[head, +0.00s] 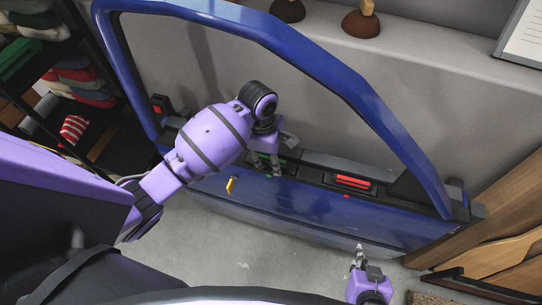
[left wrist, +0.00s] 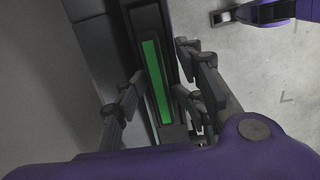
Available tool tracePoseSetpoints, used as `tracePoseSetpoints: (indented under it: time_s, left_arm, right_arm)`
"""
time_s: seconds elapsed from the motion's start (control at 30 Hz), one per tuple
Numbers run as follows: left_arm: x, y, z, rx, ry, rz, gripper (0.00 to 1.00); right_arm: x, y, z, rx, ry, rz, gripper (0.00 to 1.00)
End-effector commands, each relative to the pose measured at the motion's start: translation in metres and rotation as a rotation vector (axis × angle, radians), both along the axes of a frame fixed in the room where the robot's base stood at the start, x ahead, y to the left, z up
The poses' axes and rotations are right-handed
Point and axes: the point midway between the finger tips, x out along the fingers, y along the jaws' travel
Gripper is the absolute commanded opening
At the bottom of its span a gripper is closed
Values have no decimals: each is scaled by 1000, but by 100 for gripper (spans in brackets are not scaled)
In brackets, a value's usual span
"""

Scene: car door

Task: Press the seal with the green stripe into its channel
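The blue car door (head: 330,213) stands upright, with a dark ledge along the base of its window opening. The seal with the green stripe (left wrist: 156,85) is a dark strip along this ledge; in the head view it is mostly hidden behind my left gripper (head: 270,160). In the left wrist view my left gripper (left wrist: 160,90) has its fingers apart, one on each side of the green stripe. I cannot tell whether they touch the seal or how deep it sits. My right gripper (head: 358,255) is away from the door, low in front of it.
A red-striped piece (head: 353,181) lies on the ledge to the right, and another red mark (head: 157,109) shows at the left end. A yellow piece (head: 230,185) is on the door's face. A shelf of folded cloths (head: 80,85) stands left; wooden boards (head: 500,250) are right.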

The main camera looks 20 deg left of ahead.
Motion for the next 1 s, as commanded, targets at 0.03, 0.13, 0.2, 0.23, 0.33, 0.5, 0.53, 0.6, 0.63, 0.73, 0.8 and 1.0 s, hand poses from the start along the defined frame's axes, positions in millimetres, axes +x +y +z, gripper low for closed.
tracePoseSetpoints:
  time_s: [0.03,0.13,0.2,0.23,0.33,0.5,0.53,0.6,0.63,0.73,0.8,1.0]
  left_arm:
    - [-3,1,-4,3,10,1,32]
    - [-3,1,-3,4,9,0,32]
    - [-2,1,-2,4,7,0,32]
    - [-2,2,-2,4,7,0,32]
    - [-2,2,-1,4,5,0,32]
    - [0,2,3,4,1,1,32]
    - [0,2,5,5,-1,1,32]
    - [1,2,14,5,-3,0,32]
    - [1,2,19,2,-3,-1,32]
    - [2,3,37,0,-5,0,32]
    - [2,5,51,1,-5,0,32]
    - [2,8,81,0,-6,1,32]
  right_arm:
    - [-1,0,-1,0,2,0,0]
    - [-1,0,-1,0,2,0,0]
    - [0,0,0,-1,1,-1,0]
    - [0,-1,0,-1,1,-1,0]
    - [0,-1,0,-1,0,-1,0]
    - [0,-1,0,-1,-1,-1,0]
    - [0,-1,0,-1,-1,-1,0]
    - [0,-1,0,-1,-1,-1,0]
    - [0,-1,0,-1,0,-1,0]
    - [-2,-1,-2,-2,4,-1,0]
    - [-1,-1,-1,-2,2,-1,0]
    - [0,-1,0,-1,0,-1,0]
